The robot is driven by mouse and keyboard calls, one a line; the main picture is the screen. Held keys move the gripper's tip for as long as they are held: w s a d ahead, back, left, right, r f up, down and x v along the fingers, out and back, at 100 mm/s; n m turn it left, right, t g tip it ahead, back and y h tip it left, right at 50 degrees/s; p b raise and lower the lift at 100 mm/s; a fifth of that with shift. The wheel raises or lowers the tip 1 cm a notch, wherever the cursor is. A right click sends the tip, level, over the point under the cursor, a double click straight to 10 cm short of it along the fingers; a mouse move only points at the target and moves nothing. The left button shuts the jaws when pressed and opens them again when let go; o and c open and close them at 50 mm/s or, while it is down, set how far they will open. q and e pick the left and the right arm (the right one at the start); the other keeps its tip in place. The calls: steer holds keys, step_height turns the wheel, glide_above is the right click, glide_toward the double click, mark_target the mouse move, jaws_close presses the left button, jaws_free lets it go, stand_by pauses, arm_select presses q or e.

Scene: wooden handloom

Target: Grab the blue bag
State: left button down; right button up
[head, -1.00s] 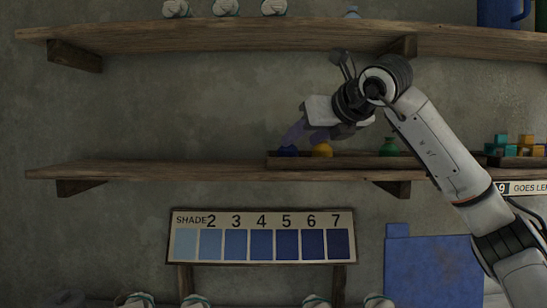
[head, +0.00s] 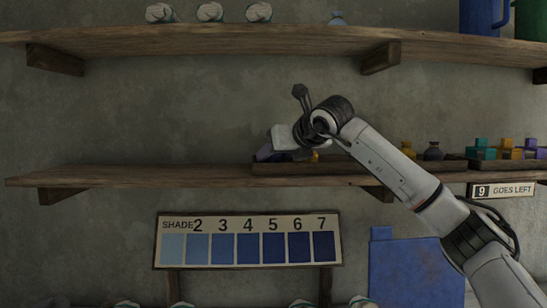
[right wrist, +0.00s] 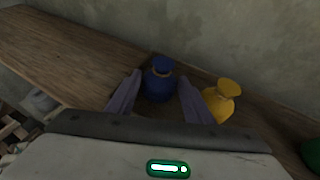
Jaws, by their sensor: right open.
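The blue bag (right wrist: 159,85), small with a tied neck, stands upright in the right wrist view. My open right gripper (right wrist: 160,88) has one finger on each side of it, with a narrow gap visible at least on the left. In the head view, my right gripper (head: 268,152) is at the left end of the tray on the middle shelf, and it largely hides the blue bag there. A yellow bag (right wrist: 221,102) stands just right of the right finger; a bit of it shows in the head view (head: 314,156). My left gripper is not in view.
The wooden tray (head: 340,168) sits on the middle shelf (head: 130,175), whose left part is bare. An ochre bag (head: 408,149) and a dark bag (head: 433,151) stand farther right. A green item (right wrist: 312,152) shows at the right wrist view's edge. The upper shelf (head: 200,42) is overhead.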

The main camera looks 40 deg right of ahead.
steer(key=c, duration=0.8)
